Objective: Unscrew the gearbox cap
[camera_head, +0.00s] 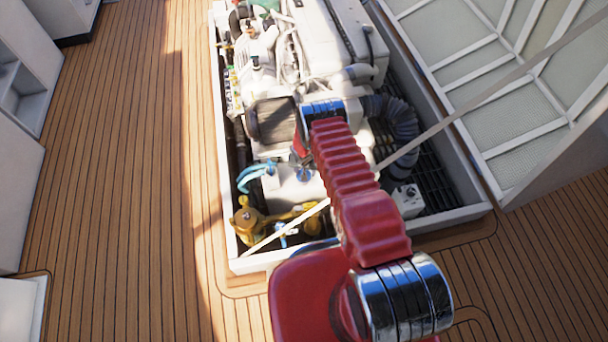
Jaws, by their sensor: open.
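My red arm reaches over the open engine hatch, and its far end bends down beside the engine. My gripper (300,156) is small and partly hidden at that end, just above a pale housing (291,188); it is open, and I see nothing held in it. A small blue cap (303,174) sits on top of this housing, just below the gripper. Another blue fitting (270,168) is to its left, by light-blue hoses. I cannot tell for certain which one is the gearbox cap, or whether the gripper touches anything.
The white engine (325,35) fills the back of the hatch. A grey corrugated hose (404,130) curves at the right, and brass fittings (248,222) stand front left. A pale strut (470,108) crosses above the hatch to the raised cover (500,60). Wooden deck (120,180) is clear at left.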

